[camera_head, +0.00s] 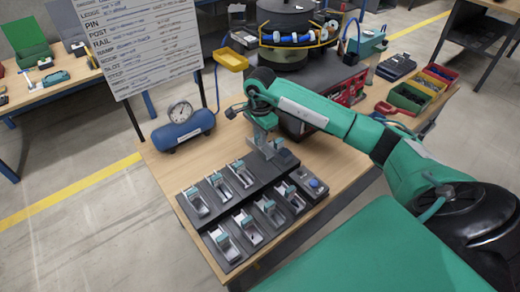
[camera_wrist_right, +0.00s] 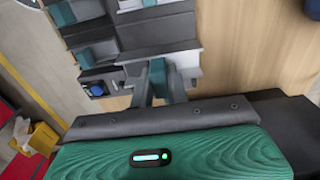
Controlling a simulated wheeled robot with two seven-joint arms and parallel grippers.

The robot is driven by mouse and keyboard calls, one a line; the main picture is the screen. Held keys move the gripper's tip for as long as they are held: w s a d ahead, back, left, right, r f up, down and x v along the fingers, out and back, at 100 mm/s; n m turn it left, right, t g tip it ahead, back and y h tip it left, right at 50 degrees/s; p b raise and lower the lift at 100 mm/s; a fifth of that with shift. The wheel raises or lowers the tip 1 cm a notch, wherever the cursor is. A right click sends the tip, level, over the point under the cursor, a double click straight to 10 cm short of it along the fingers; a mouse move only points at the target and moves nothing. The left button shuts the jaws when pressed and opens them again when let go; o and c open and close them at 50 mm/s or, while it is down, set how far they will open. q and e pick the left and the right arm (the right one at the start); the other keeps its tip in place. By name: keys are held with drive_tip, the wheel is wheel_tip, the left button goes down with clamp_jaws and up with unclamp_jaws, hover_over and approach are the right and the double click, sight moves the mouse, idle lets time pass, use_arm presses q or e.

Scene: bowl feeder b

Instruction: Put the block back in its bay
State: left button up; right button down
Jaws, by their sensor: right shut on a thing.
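A dark rack (camera_head: 206,222) on the wooden table holds two rows of pale metal bays, most with a teal block in them. My right gripper (camera_head: 266,143) points down at the far right end of the back row, where its fingers and wrist hide much of that bay. In the wrist view, the right gripper (camera_wrist_right: 160,88) is shut on a teal block (camera_wrist_right: 158,70), with pale metal of a bay (camera_wrist_right: 187,61) close around it. I cannot tell whether the block is seated in the bay. My left gripper is not in view.
A small panel with a blue button (camera_head: 314,183) stands at the rack's right end. A blue tank with a gauge (camera_head: 184,132) is at the back left, a sign board (camera_head: 140,40) behind it. A bowl feeder (camera_head: 287,35) and parts bins (camera_head: 410,97) stand beyond my arm.

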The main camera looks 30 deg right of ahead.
sight(260, 152)
wheel_tip(260, 152, down, 8)
drive_tip(key=shift+r+p, duration=0.2)
drive_tip(key=shift+p, duration=0.5)
drive_tip(key=c, duration=1.8)
unclamp_jaws()
drive_tip(key=shift+f, duration=0.2)
drive_tip(key=o, duration=0.4)
drive_tip(key=shift+o, duration=0.2)
drive_tip(key=shift+r, duration=0.1)
